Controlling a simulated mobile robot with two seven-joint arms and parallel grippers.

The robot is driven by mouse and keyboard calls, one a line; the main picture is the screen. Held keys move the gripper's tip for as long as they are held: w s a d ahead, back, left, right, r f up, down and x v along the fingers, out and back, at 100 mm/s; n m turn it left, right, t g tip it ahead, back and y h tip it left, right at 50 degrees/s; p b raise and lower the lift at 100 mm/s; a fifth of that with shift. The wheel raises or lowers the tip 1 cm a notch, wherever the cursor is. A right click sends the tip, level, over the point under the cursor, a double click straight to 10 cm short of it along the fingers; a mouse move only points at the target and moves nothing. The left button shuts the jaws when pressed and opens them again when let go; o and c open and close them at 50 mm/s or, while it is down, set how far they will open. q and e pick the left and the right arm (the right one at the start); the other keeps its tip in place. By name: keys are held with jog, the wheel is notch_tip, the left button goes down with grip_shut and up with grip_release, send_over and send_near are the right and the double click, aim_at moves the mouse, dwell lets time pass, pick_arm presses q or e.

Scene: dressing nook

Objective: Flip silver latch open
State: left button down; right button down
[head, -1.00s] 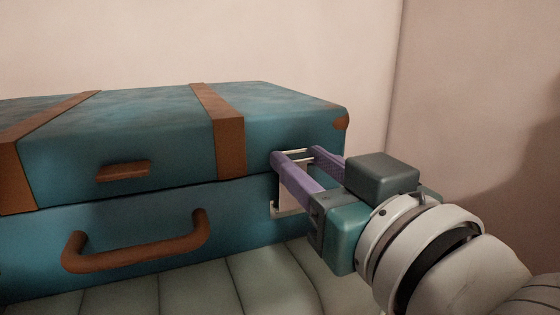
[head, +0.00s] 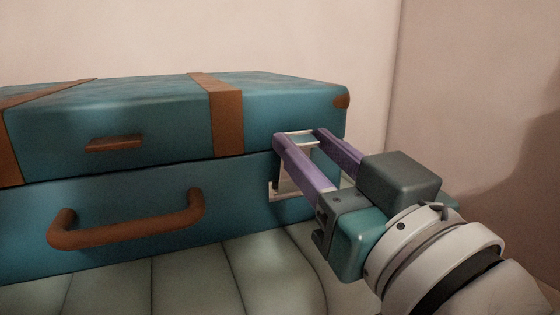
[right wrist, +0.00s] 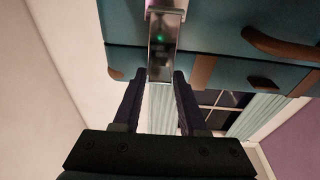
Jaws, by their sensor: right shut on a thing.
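The silver latch (head: 286,186) is on the front right of the closed blue suitcase (head: 110,205). My right gripper (head: 300,138) is shut on the latch, with its purple fingers on either side of it near the lid seam. The fingers hide part of the latch, and its exact angle is hard to tell. In the right wrist view the latch (right wrist: 164,45) is a shiny metal plate with a small green light or reflection, beyond the fingertips of my right gripper (right wrist: 162,76). My left gripper is not in view.
A brown carry handle (head: 125,232) sticks out from the suitcase front, left of the latch. The suitcase rests on a pale padded seat (head: 190,275). Plain walls (head: 300,35) stand behind and to the right.

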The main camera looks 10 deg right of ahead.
aim_at(305, 146)
jog(key=f+t+b, duration=0.1)
jog(key=b, duration=0.1)
jog(key=s+t+b, duration=0.1)
jog(key=b, duration=0.2)
jog(key=f+t+b, duration=0.1)
jog(key=t+b, duration=0.1)
jog(key=shift+s+d+f+y, duration=0.25)
jog(key=shift+s+f+y, duration=0.1)
jog(key=shift+s+y, duration=0.05)
jog(key=shift+s+t+b, duration=0.2)
jog(key=shift+t+b, duration=0.4)
jog(key=shift+b, duration=0.45)
jog(key=c, duration=0.6)
grip_release()
jog(key=shift+o, duration=0.2)
jog(key=shift+s+d+f+p, duration=0.2)
jog(key=shift+s+f+p, duration=0.1)
jog(key=shift+s, duration=0.05)
jog(key=p+v, duration=0.2)
jog(key=v, duration=0.7)
jog(key=shift+d, duration=0.1)
